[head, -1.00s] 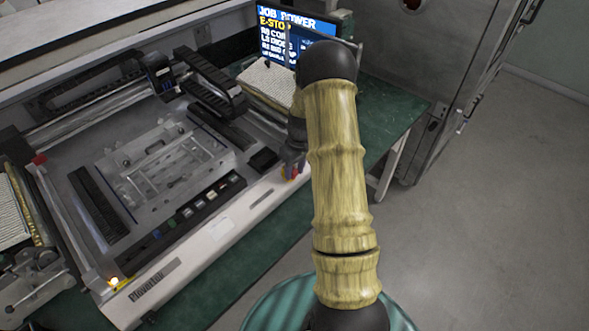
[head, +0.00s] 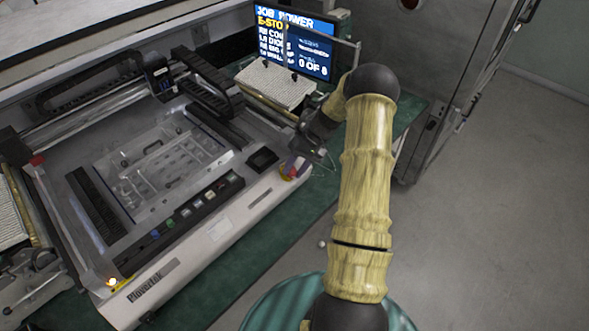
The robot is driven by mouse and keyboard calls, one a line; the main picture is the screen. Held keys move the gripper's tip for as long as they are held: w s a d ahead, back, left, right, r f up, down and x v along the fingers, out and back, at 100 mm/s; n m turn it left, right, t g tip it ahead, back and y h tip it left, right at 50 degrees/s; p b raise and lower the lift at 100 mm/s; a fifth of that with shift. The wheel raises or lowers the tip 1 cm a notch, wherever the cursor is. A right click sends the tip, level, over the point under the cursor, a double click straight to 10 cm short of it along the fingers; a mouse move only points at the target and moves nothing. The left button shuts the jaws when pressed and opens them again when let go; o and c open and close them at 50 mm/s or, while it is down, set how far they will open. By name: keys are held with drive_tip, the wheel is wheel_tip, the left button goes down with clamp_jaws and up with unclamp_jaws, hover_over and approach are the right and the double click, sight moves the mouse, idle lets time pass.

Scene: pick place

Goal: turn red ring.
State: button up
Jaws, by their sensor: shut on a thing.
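A small red part with yellow below it (head: 287,173) sits at the front right corner of the white machine (head: 215,232). I take it for the red ring, though it is small and partly covered. My gripper (head: 296,165) is at this part, at the end of my arm that reaches down from the upper right. It is shut on the red part. The fingertips are tiny and blurred, so the exact grip is not clear.
A screen (head: 297,45) reading "E-STO", partly cut by a thin frame, stands behind the machine. A ribbed white pad (head: 275,85) lies before it. A black tray (head: 262,159) is left of my gripper. A grey cabinet (head: 440,50) stands right; floor there is clear.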

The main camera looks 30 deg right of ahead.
idle(0.3)
drive_tip(key=o, duration=1)
drive_tip(key=b+v, duration=0.1)
drive_tip(key=v, duration=0.7)
drive_tip(key=b+v, duration=0.1)
drive_tip(key=v, duration=0.8)
drive_tip(key=shift+d+b, duration=0.4)
drive_tip(key=shift+f, duration=0.1)
